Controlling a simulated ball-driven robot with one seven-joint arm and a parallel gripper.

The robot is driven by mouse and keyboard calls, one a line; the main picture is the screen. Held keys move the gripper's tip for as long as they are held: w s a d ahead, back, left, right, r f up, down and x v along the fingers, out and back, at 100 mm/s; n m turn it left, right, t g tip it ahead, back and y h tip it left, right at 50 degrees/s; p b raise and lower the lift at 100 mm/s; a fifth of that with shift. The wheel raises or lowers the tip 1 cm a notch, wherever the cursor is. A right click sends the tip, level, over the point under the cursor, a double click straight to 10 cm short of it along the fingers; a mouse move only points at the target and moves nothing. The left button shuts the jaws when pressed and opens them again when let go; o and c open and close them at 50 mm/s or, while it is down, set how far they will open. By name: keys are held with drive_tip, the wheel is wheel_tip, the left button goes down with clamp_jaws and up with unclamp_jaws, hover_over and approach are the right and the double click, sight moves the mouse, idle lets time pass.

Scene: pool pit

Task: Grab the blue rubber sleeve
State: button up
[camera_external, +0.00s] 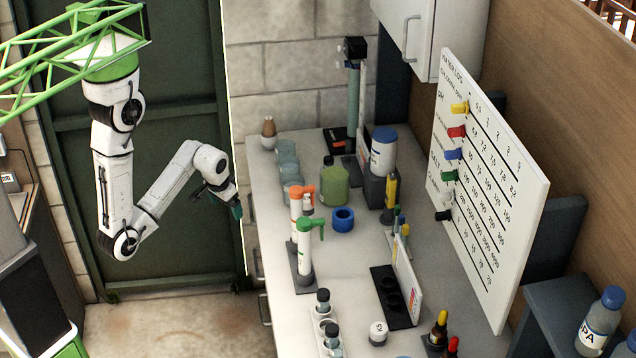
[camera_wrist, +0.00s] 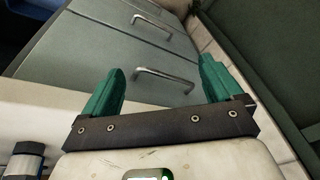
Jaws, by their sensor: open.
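The blue rubber sleeve (camera_external: 343,219) is a short, thick blue ring with an open top. It lies on the white countertop, right of the orange- and green-topped dispensers and in front of a green jar. My gripper (camera_external: 236,208) hangs at the left edge of the counter in the external view, apart from the sleeve. In the wrist view my gripper (camera_wrist: 160,88) has its two green fingers spread with nothing between them. The wrist view shows drawer fronts with metal handles, and the sleeve is not in it.
An orange-topped dispenser (camera_external: 297,213) and a green-topped dispenser (camera_external: 305,250) stand between my gripper and the sleeve. A green jar (camera_external: 334,187) is just behind it. A black tray (camera_external: 391,297) lies front right. Bare counter shows around the sleeve's front right side.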

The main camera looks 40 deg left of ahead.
drive_tip(key=w+r+t+h+b, duration=0.1)
drive_tip(key=w+r+t, duration=0.1)
drive_tip(key=w+r, duration=0.6)
drive_tip(key=w+a+r+t+h+b, duration=0.1)
drive_tip(key=w+r+t, duration=0.25)
drive_tip(key=w, duration=0.85)
drive_tip(key=w+r+t+h+b, duration=0.1)
drive_tip(key=w+r+t, duration=0.1)
drive_tip(key=w+r, duration=0.65)
drive_tip(key=m+g+h+b, duration=0.1)
drive_tip(key=m+g+b, duration=0.3)
drive_tip(key=m+g, duration=0.95)
hover_over(343, 215)
drive_tip(key=s, duration=0.1)
drive_tip(key=f+m+t, duration=0.1)
drive_tip(key=f, duration=0.2)
drive_tip(key=f+m+t, duration=0.1)
drive_tip(key=f, duration=0.3)
drive_tip(key=f+m+t, duration=0.1)
drive_tip(key=f, duration=0.3)
drive_tip(key=shift+a+f+m, duration=0.1)
drive_tip(key=shift+a+m, duration=0.25)
drive_tip(key=shift+a, duration=0.05)
drive_tip(key=x, duration=0.2)
drive_tip(key=p+x, duration=0.1)
drive_tip(key=x, duration=0.1)
drive_tip(key=shift+s+d, duration=0.25)
drive_tip(key=shift+s, duration=0.1)
drive_tip(key=shift+d+f, duration=0.15)
drive_tip(key=shift+f, duration=0.35)
